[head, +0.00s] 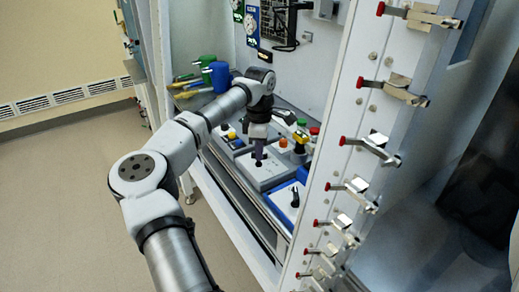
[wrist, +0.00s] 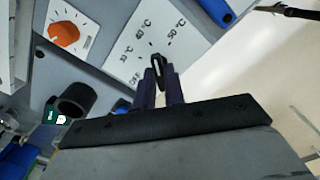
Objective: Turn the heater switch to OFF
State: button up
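The heater switch (wrist: 157,62) is a narrow black knob on a white dial plate (wrist: 112,48) marked OFF, 30, 40 and 50 °C in the wrist view. The knob's top end lies nearest the stretch between the 40 and 50 marks; its exact setting is hard to tell. My gripper (wrist: 158,75) has its dark purple fingers on either side of the knob, seemingly closed against it. In the head view my gripper (head: 258,161) points down onto the pale plate (head: 273,179), and the fingers mostly hide the knob.
An orange knob (wrist: 64,34) sits on a neighbouring plate. A white plate with a black handle (head: 295,198) lies toward the front right. Green and blue cups (head: 218,76) stand at the back left. A post with several red-tipped latches (head: 362,142) rises close on the right.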

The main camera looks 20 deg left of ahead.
grip_shut()
jog(key=shift+n, duration=0.4)
jog(key=n+b, duration=0.1)
jog(key=n, duration=0.2)
jog(key=shift+w+n, duration=0.1)
jog(key=shift+n, duration=1.6)
jog(key=o, duration=0.5)
grip_release()
jog(key=shift+o, duration=0.2)
